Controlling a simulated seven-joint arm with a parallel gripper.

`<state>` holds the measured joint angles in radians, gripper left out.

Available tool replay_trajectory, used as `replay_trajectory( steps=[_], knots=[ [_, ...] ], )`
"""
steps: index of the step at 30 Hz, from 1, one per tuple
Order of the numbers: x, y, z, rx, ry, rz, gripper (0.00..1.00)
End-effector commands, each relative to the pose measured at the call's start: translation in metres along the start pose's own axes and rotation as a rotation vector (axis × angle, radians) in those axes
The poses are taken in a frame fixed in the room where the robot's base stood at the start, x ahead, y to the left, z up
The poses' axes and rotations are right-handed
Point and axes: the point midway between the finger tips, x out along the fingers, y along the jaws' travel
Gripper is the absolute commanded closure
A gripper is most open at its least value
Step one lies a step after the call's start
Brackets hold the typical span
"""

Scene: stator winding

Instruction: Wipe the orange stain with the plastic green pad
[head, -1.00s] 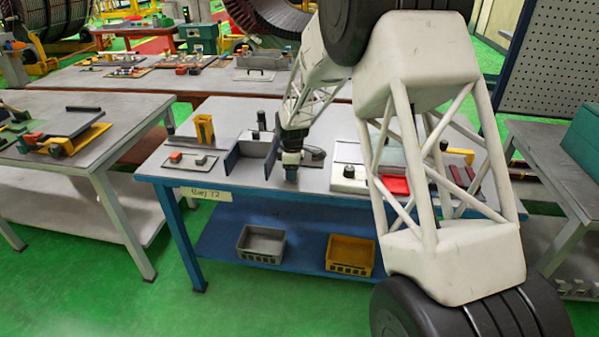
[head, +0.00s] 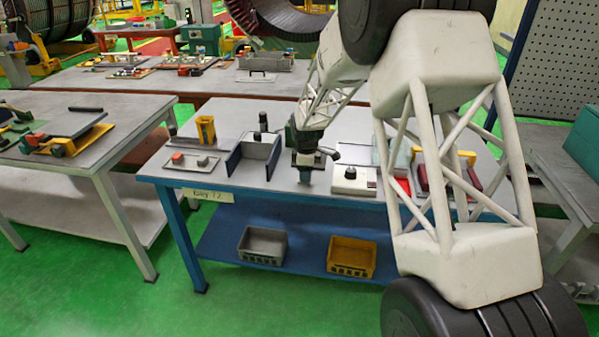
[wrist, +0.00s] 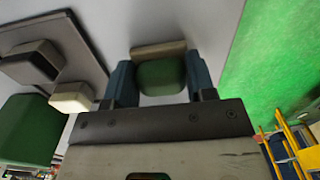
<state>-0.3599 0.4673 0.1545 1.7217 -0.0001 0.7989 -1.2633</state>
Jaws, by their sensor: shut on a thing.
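My gripper (head: 307,176) is low over the blue-framed workbench (head: 230,190), near the middle of its front edge. In the wrist view my gripper (wrist: 160,82) is shut on the green pad (wrist: 162,76), with one blue finger on each side of it. A pale tan strip (wrist: 158,49) shows just beyond the pad. I cannot tell whether the pad touches the tabletop. I cannot make out the orange stain in either view.
A pale plate with a dark knob (head: 352,174) stands right of my gripper. A blue-sided holder (head: 260,147) and a tray with a red piece (head: 190,161) are to the left. A red item (head: 402,187) lies farther right, partly behind my arm.

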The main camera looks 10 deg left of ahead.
Motion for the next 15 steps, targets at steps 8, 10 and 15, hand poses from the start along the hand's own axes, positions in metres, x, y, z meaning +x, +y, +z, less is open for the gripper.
replay_trajectory(
  steps=[8,10,15],
  knots=[
    [0.0,-0.001,0.018,0.002,0.0,0.001,0.72],
    [0.0,-0.001,0.021,0.001,0.0,0.001,0.72],
    [0.001,-0.001,0.01,-0.001,0.0,0.0,0.72]
  ],
)
